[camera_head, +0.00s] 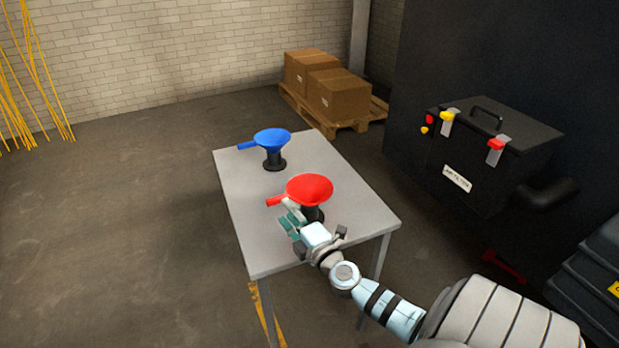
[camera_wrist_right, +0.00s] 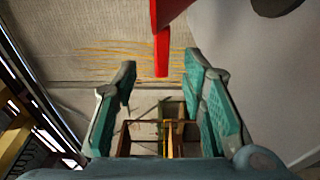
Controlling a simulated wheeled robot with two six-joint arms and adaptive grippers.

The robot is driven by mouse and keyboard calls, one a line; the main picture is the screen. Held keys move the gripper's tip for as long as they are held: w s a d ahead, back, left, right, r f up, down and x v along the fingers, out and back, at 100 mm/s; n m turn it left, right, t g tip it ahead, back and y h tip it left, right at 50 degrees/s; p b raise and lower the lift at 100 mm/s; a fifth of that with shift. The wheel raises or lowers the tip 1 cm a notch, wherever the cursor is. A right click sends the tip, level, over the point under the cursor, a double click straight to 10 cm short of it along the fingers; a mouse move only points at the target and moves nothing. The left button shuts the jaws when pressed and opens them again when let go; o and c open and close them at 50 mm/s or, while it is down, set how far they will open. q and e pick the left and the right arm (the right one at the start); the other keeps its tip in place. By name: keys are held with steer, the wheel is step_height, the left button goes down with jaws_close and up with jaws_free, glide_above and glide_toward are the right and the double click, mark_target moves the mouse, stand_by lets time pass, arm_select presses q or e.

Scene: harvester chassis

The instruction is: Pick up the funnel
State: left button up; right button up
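A red funnel (camera_head: 309,188) sits upright in a dark stand (camera_head: 313,214) near the front of the grey table, with its red handle pointing left. A blue funnel (camera_head: 272,139) stands in a similar dark stand farther back. My right gripper (camera_head: 288,221) is by the red funnel's handle, just in front of and below it. In the right wrist view its two teal fingers (camera_wrist_right: 165,90) are apart. The red handle (camera_wrist_right: 162,52) hangs between and beyond the fingertips there, and I cannot tell whether it touches them. My left gripper is not in view.
The grey table (camera_head: 240,195) has bare room on its left and right. A black air filter box (camera_head: 480,160) stands to the right. Cardboard boxes (camera_head: 338,95) on a pallet (camera_head: 345,123) are at the back by the brick wall.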

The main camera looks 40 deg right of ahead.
mark_target(277, 198)
steer(key=w+d, duration=0.1)
steer(key=w, duration=0.6)
steer(key=shift+w+d+f+b, duration=0.15)
steer(key=shift+d+b, duration=0.2)
steer(key=shift+b, duration=0.1)
jaws_close()
